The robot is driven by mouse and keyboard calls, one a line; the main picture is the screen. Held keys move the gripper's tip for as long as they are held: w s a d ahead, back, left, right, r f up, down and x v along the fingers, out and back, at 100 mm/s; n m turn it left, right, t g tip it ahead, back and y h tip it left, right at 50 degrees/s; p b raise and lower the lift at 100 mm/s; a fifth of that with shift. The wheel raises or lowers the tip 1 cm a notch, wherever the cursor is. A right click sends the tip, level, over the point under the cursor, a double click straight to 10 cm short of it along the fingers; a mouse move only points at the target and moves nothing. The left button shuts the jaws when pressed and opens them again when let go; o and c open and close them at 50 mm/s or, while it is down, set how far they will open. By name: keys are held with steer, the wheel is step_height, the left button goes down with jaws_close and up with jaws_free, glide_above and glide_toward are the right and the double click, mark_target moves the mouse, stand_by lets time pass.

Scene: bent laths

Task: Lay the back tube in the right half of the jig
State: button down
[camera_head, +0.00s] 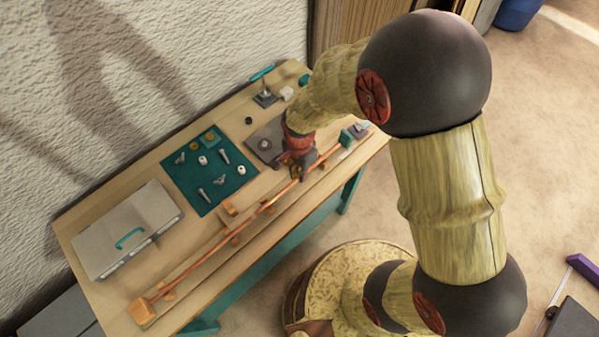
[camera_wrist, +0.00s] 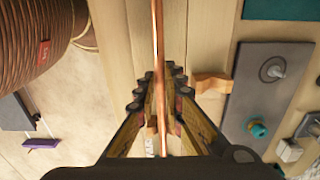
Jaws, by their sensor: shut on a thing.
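A long thin copper-coloured tube (camera_head: 205,255) runs lengthwise along the front part of the workbench; I cannot tell whether this line is one tube or two end to end. My gripper (camera_head: 296,175) is over its right part. In the wrist view my gripper (camera_wrist: 161,95) is shut on the tube (camera_wrist: 157,40), which passes between the fingers. The jig seems to be the row of small orange-brown blocks along the tube, with an end block (camera_head: 142,312) at left and a green block (camera_head: 346,138) at right. One block (camera_wrist: 211,83) stands beside my fingers. Whether the tube touches the blocks is unclear.
Behind the tube lie a green mat (camera_head: 210,170) with small metal parts, a grey lidded box (camera_head: 125,230) with a teal handle, and a grey plate (camera_head: 265,142) close to my gripper. The wall borders the bench (camera_head: 75,215) at the back. Floor is open in front.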

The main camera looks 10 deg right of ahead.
stand_by(0.3)
steer(key=c, duration=1.9)
jaws_free()
steer(key=shift+o, duration=0.4)
steer(key=shift+r, duration=0.1)
steer(key=shift+r+p, duration=2.65)
steer(key=shift+r, duration=0.8)
